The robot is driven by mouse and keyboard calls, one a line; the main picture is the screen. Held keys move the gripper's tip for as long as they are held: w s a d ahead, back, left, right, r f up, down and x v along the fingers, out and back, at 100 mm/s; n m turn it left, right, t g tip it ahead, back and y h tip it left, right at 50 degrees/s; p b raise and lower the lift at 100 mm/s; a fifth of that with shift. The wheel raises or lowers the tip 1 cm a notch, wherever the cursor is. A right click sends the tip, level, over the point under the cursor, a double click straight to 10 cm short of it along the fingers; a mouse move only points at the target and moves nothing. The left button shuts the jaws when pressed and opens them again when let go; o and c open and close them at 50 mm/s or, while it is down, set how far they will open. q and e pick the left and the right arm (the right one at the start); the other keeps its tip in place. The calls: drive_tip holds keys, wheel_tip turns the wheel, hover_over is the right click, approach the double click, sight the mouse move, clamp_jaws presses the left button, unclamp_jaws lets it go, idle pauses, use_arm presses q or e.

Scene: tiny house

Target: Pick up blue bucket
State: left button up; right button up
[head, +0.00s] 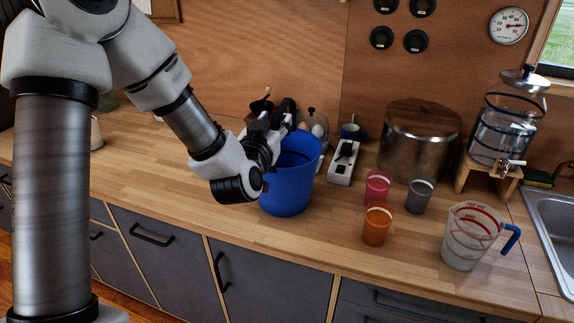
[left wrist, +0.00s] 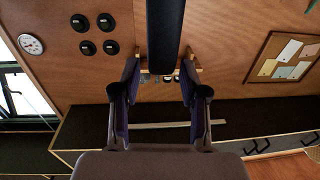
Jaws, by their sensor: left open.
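The blue bucket (head: 287,190) stands upright on the wooden counter in the middle of the head view. My left gripper (head: 276,126) is at the bucket's upper left, by its rim. The gripper and wrist hide part of the rim and the left side. In the left wrist view the two fingers of my left gripper (left wrist: 160,78) are spread apart. I cannot tell whether either finger touches the bucket. My right gripper is not in view.
A metal pot (head: 418,142), a white power strip (head: 344,163), a pink cup (head: 377,187), a grey cup (head: 419,196), an orange cup (head: 376,227) and a measuring jug (head: 467,238) stand to the right. Behind the bucket are dark kitchen items. The counter (head: 330,235) is clear in front of it.

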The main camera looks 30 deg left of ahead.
sight(279, 113)
use_arm(q)
drive_tip(key=shift+w+a+r+p, duration=0.25)
drive_tip(key=shift+w+r+p, duration=0.4)
drive_tip(key=shift+w+p, duration=0.15)
drive_tip(key=w, duration=0.1)
drive_tip(key=w+a, duration=0.1)
drive_tip(key=w+f, duration=0.1)
drive_tip(key=shift+w+a+f+p, duration=0.1)
drive_tip(key=shift+w+a+p, duration=0.1)
drive_tip(key=shift+w+p, duration=0.2)
drive_tip(key=shift+w+f, duration=0.1)
drive_tip(key=shift+w, duration=0.05)
drive_tip(key=shift+s+d+r, duration=0.15)
drive_tip(key=shift+s+r, duration=0.05)
drive_tip(key=shift+s, duration=0.15)
drive_tip(key=shift+c, duration=1)
drive_tip(key=shift+s, duration=0.1)
drive_tip(key=c, duration=0.5)
clamp_jaws()
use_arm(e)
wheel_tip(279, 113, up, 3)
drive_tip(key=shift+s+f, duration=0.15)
